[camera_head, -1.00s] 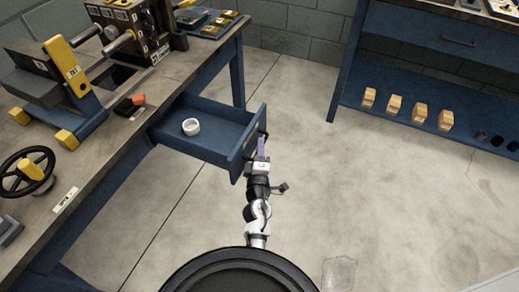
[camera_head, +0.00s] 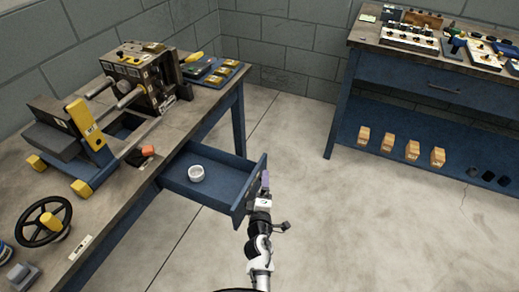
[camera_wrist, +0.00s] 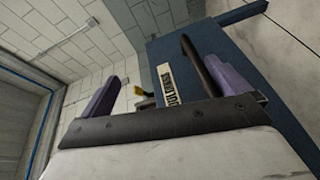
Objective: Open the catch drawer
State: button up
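The catch drawer (camera_head: 208,190) is blue and stands pulled out from under the workbench, with its inside showing. A small white round cup or ring (camera_head: 196,173) sits in it. My gripper (camera_head: 265,183) is at the outer side of the drawer front. In the wrist view my gripper (camera_wrist: 160,72) has its two purple fingers wide apart. The dark bar handle (camera_wrist: 199,66) of the drawer front (camera_wrist: 228,50) lies between them, close to the right finger. Whether it touches that finger is unclear. A white label (camera_wrist: 172,85) is on the drawer front.
The workbench (camera_head: 115,205) carries a clamp-like machine (camera_head: 145,78), a yellow-legged fixture (camera_head: 88,140) and a black handwheel (camera_head: 42,222). A second blue bench (camera_head: 425,82) at the right has several wooden blocks on its lower shelf. The floor between the benches is clear.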

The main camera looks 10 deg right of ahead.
notch_tip(320, 180, up, 16)
jog(key=a+t+p, duration=0.1)
jog(key=t+p, duration=0.1)
jog(key=p, duration=0.1)
jog(key=shift+w, duration=0.25)
jog(key=shift+s+a+r, duration=0.1)
jog(key=shift+s+r, duration=0.1)
jog(key=shift+r, duration=0.05)
jog(key=c, duration=1.1)
jog(key=shift+f, duration=0.4)
